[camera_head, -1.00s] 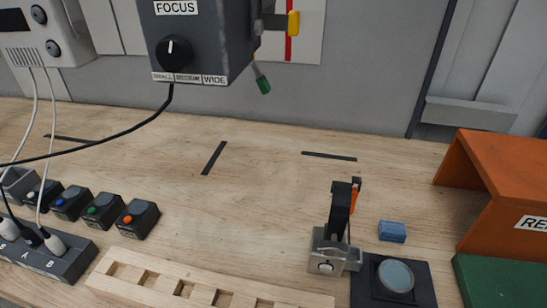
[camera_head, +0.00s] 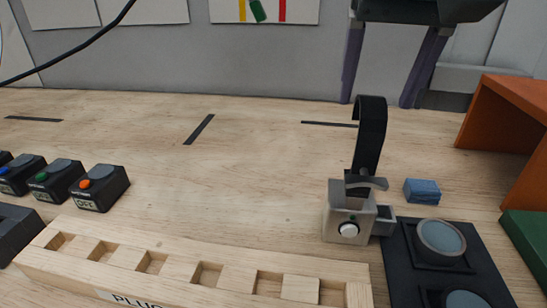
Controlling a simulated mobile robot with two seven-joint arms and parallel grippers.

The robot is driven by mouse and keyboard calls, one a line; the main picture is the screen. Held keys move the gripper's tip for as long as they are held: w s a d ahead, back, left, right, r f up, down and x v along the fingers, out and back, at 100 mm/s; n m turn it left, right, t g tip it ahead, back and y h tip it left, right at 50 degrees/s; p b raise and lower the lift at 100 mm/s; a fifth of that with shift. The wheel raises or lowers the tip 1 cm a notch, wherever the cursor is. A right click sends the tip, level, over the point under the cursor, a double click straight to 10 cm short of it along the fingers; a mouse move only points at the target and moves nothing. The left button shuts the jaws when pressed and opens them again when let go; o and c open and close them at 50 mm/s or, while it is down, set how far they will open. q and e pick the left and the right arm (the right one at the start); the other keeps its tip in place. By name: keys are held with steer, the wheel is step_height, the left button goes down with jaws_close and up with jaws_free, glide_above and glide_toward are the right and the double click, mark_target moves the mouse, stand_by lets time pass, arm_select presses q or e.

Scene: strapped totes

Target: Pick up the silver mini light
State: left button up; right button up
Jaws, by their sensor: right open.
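The silver mini light (camera_head: 339,217) stands on the wooden table right of centre. It is a small silver block with a white round knob on its front and a tall black curved strap (camera_head: 372,132) arching up from its top. My right gripper (camera_head: 378,103) comes in from the top right, with its two dark purple fingers spread wide and pointing down. It is open and empty. In the picture its fingertips lie level with the top of the strap, one on each side; I cannot tell the gap in depth. My left gripper is not in view.
A wooden rack with square slots (camera_head: 225,254) lies in front. A black tray with round grey pads (camera_head: 402,262) sits right of the light, near a blue block (camera_head: 422,191). An orange shelf (camera_head: 511,112) stands at right, black switch boxes (camera_head: 102,191) at left. The middle table is clear.

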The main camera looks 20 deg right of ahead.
steer(key=p+x, duration=0.1)
steer(key=x, duration=0.4)
steer(key=shift+w+f, duration=0.2)
steer(key=shift+f, duration=0.15)
jaws_close()
steer(key=shift+r, duration=0.1)
stand_by(1.0)
